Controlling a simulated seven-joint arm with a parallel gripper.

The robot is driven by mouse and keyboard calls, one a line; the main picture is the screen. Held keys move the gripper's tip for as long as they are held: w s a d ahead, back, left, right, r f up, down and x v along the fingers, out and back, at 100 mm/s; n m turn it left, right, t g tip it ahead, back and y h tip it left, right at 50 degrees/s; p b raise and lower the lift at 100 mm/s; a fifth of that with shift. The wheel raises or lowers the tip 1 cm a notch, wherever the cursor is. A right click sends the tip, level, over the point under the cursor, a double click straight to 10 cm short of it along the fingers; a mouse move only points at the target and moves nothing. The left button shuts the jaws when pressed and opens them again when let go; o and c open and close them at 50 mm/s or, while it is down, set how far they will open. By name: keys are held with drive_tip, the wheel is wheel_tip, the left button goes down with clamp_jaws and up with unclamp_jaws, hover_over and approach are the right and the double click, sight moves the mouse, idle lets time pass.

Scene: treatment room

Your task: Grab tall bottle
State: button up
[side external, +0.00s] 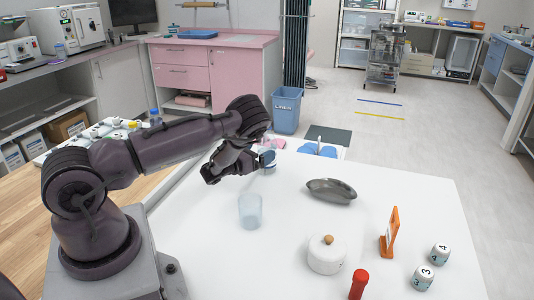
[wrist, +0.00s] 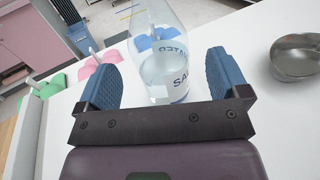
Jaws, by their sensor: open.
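A clear bottle with dark lettering stands between my gripper's fingers in the wrist view (wrist: 165,72). It looks tall and transparent, with liquid inside, and its top runs out of the frame. My gripper (wrist: 161,68) is open, with one blue finger on each side of the bottle and a visible gap at both sides. In the side view my gripper (side external: 262,160) is low over the far part of the white table. The bottle is mostly hidden by it there.
Blue and pink items lie beyond the bottle.

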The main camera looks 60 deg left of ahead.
sight(262, 141)
drive_tip(key=x, duration=0.4)
drive_tip(key=shift+r, duration=0.1)
drive_tip(key=c, duration=1.1)
drive_tip(key=shift+r, duration=0.15)
drive_tip(key=shift+w+r, duration=0.1)
drive_tip(key=shift+r, duration=1.05)
drive_tip(key=shift+s+d+r, duration=1.35)
drive_tip(key=shift+s+r, duration=0.35)
drive_tip(key=shift+s, duration=0.2)
drive_tip(key=shift+s+d+r, duration=1.3)
drive_tip(key=shift+s+r, duration=0.45)
drive_tip(key=shift+s, duration=0.2)
drive_tip(key=shift+s+d+r, duration=1.35)
drive_tip(key=shift+s+r, duration=0.35)
drive_tip(key=shift+s, duration=0.2)
